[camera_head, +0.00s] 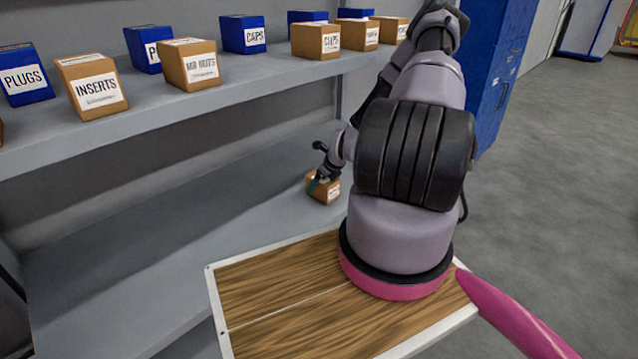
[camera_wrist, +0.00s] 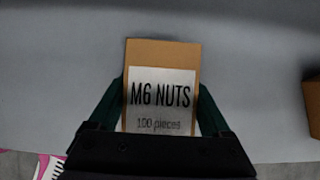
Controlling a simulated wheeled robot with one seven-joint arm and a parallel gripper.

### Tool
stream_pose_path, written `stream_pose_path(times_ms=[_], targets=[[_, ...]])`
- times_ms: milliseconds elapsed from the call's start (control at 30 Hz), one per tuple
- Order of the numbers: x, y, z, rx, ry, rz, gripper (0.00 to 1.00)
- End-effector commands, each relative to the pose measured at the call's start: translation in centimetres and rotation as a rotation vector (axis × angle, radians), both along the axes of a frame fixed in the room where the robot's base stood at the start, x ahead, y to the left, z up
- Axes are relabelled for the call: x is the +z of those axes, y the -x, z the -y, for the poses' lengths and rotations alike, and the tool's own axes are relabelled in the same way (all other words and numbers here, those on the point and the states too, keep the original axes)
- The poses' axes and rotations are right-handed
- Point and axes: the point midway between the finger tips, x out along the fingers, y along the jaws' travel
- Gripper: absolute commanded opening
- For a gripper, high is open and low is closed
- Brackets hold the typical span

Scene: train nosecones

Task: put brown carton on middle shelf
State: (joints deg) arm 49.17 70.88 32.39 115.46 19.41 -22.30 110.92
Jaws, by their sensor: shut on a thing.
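A brown carton (camera_head: 327,191) is between the fingers of my gripper (camera_head: 320,181), over the grey shelf (camera_head: 235,240) below the stocked one in the head view. In the wrist view my gripper (camera_wrist: 158,112) is shut on the carton (camera_wrist: 164,56), one dark green finger on each side. Its white label reads M6 NUTS, 100 pieces. Grey shelf surface shows around it. I cannot tell whether its base touches the shelf. My arm hides part of that shelf to the right.
Another brown carton (camera_wrist: 312,100) is at the right edge of the wrist view, apart from the held one. The upper shelf (camera_head: 265,79) bears several brown and blue cartons. A wooden tray top (camera_head: 285,300) lies in front. The lower shelf's left is clear.

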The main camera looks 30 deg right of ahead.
Motion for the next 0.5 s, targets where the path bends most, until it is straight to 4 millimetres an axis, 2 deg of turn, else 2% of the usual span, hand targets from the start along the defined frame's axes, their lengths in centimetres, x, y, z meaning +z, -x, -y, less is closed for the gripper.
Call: stream_pose_path(times_ms=[100, 400, 433, 467, 500], targets=[[-0.78, 0.44, -0.39, -0.002, -0.001, 0.001, 0.00], [-0.91, 0.43, -0.35, -0.002, 0.000, 0.001, 0.00], [-0.93, 0.45, -0.35, -0.002, 0.000, 0.001, 0.90], [-0.92, 0.44, -0.34, -0.001, 0.000, 0.001, 1.00], [-0.91, 0.45, -0.34, -0.001, 0.000, 0.000, 1.00]])
